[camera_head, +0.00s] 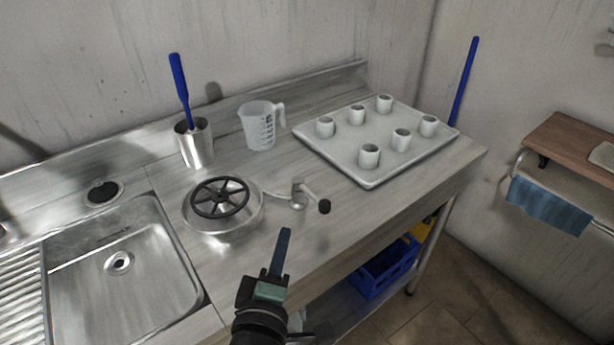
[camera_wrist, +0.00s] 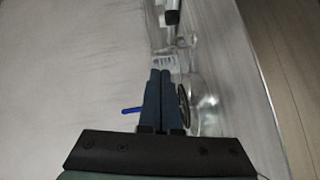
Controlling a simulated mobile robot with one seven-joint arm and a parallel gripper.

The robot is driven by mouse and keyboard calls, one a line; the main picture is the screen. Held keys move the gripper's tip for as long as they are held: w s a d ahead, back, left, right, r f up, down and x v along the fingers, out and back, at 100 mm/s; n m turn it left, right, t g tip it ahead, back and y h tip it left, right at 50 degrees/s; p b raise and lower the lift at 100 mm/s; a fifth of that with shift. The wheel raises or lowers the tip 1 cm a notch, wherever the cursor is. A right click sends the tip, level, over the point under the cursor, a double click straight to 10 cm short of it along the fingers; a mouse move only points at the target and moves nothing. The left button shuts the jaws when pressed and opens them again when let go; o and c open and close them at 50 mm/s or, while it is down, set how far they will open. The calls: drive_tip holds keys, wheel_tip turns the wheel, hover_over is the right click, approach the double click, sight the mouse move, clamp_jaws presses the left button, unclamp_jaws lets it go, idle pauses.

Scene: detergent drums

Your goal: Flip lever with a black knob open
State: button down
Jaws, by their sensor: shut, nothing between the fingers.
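The lever (camera_head: 312,197) is a short metal arm on a small valve body, with a black knob (camera_head: 324,207) at its outer end. The arm slants down to the right towards the counter's front edge. A thin pipe joins the valve to a round metal vessel with a black handwheel (camera_head: 220,197), which also shows in the wrist view (camera_wrist: 184,105). My gripper (camera_head: 284,232) is shut and empty, its dark blue fingers together, in front of the valve and apart from the knob in the picture. In the wrist view the fingers (camera_wrist: 160,76) are side by side.
A measuring jug (camera_head: 259,127), a metal cup (camera_head: 194,144) with a blue-handled tool, and a tray (camera_head: 372,181) of several white cups stand behind. A sink (camera_head: 125,275) lies left. A blue crate (camera_head: 385,270) sits below. The counter right of the knob is clear.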

drive_tip(key=shift+s+a+f+n+g, duration=0.3)
drive_tip(key=shift+s+f+n, duration=0.2)
drive_tip(key=shift+f, duration=0.2)
drive_tip(key=shift+w, duration=0.1)
approach(310, 196)
drive_tip(key=w+a, duration=0.2)
drive_tip(key=w, duration=0.1)
drive_tip(key=shift+a, duration=0.15)
drive_tip(key=shift+w+d+f, duration=0.15)
drive_tip(key=shift+w+d, duration=0.4)
drive_tip(key=shift+d, duration=0.05)
drive_tip(key=shift+w+d+f, duration=0.15)
drive_tip(key=shift+w+d, duration=0.4)
drive_tip(key=shift+d, duration=0.1)
drive_tip(key=shift+w+d+f+p, duration=0.15)
drive_tip(key=shift+w+d+p, duration=0.1)
drive_tip(key=shift+d+p, duration=0.1)
